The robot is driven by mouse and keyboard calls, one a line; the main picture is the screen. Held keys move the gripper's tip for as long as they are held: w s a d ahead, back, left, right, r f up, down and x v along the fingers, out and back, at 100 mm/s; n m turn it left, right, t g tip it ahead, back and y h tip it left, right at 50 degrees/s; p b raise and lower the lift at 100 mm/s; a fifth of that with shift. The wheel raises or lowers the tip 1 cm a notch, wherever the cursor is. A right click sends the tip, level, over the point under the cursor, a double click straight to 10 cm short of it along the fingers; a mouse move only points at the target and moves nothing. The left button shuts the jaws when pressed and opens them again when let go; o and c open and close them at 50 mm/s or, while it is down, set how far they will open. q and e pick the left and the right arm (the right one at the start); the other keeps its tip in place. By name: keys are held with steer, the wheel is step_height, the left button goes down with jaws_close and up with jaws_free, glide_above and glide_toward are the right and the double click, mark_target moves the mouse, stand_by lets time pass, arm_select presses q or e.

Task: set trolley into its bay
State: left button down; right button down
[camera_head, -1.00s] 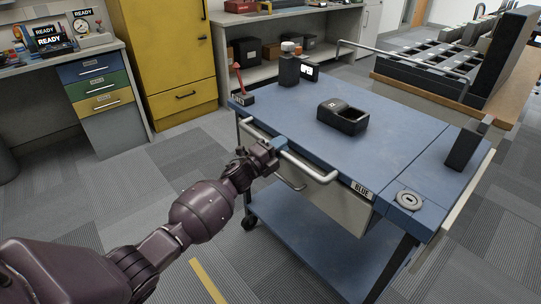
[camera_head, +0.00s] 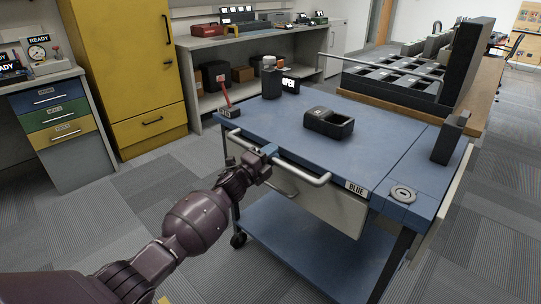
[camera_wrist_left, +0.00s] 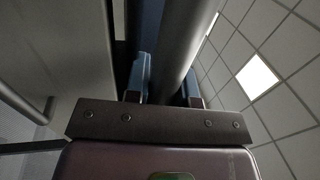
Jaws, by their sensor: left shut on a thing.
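The blue trolley (camera_head: 270,115) stands in the middle of the head view, with a "BLUE" label (camera_head: 356,188) on its front edge and a grey handle bar (camera_head: 310,178) along that side. My left gripper (camera_head: 267,153) is shut on the handle bar. In the left wrist view the handle bar (camera_wrist_left: 185,45) passes between the two blue fingertips (camera_wrist_left: 165,80). A black open box (camera_head: 328,123), a dark canister (camera_head: 270,80) and a red-levered block (camera_head: 228,102) are on the trolley top. No marked bay can be made out. My right gripper is not in view.
A yellow cabinet (camera_head: 130,70) and a grey bench with drawers (camera_head: 62,110) stand at the left. A shelf unit (camera_head: 260,45) is behind the trolley. A wooden-topped table with a black slotted rack (camera_head: 395,80) is close behind at right. Carpet is free at front left.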

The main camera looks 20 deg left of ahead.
arm_select(q)
steer(key=c, duration=1)
jaws_free()
steer(key=shift+s+a, duration=0.1)
steer(key=shift+s, duration=0.1)
steer(key=shift+p+v, duration=1.1)
steer(key=shift+v, duration=4.1)
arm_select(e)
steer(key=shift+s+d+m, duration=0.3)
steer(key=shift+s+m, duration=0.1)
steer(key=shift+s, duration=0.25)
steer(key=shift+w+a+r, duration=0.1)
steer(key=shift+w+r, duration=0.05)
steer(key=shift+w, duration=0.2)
